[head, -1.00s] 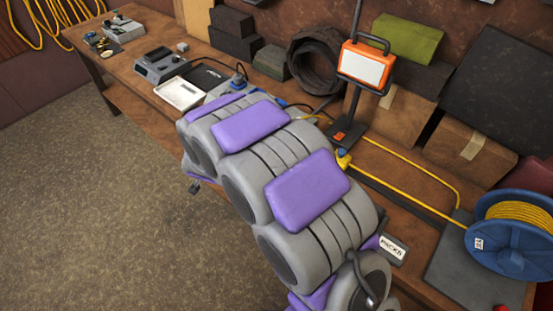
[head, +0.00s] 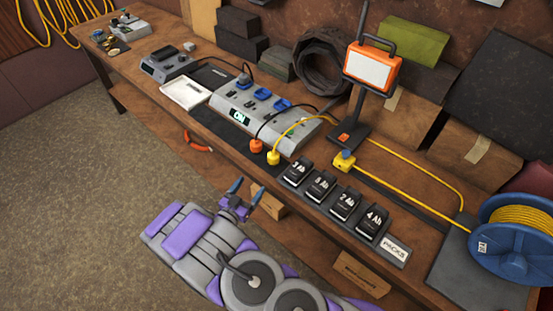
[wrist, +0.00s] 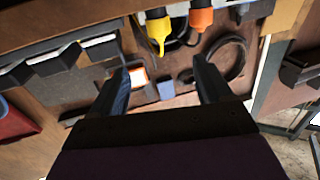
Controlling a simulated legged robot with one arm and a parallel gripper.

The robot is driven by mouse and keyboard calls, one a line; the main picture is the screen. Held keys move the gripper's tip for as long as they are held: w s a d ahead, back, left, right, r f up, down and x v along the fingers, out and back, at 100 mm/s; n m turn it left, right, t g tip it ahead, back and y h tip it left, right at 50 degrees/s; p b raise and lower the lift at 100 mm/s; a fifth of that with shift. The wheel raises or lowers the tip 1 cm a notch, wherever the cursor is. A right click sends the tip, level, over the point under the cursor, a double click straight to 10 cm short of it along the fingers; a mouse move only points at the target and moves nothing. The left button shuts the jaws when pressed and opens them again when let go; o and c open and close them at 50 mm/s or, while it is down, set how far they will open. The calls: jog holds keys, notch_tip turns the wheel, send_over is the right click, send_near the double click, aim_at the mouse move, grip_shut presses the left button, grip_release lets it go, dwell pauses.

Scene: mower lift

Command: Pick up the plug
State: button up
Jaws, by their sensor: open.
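In the wrist view the yellow plug (wrist: 158,28) and the orange plug (wrist: 201,18) show at the top, beyond my fingertips. My gripper (head: 245,191) is open and empty, in front of the bench edge and below the plugs, touching neither. Its two fingers (wrist: 163,85) stand apart in the wrist view.
Several black battery packs (head: 320,185) stand in a row right of the plugs. A work lamp (head: 371,67), a yellow connector (head: 343,161) and a blue cable reel (head: 515,240) are farther right. A red curved handle (head: 198,142) is at the bench front. The floor at left is clear.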

aim_at(270, 159)
jog(key=b+x, duration=0.1)
jog(key=x, duration=1.1)
jog(key=shift+w+d+f+b, duration=0.1)
jog(key=shift+d+b, duration=0.05)
jog(key=shift+b, duration=0.2)
jog(key=x, duration=0.2)
jog(key=b+x, duration=0.1)
jog(key=x, duration=0.1)
jog(key=shift+f, duration=0.25)
jog(key=shift+w+d+r, duration=0.1)
jog(key=shift+w+d, duration=0.1)
jog(key=shift+w, duration=0.3)
jog(key=shift+c, duration=0.4)
jog(key=c, duration=1)
jog(key=shift+a+r, duration=0.1)
jog(key=shift+r, duration=0.05)
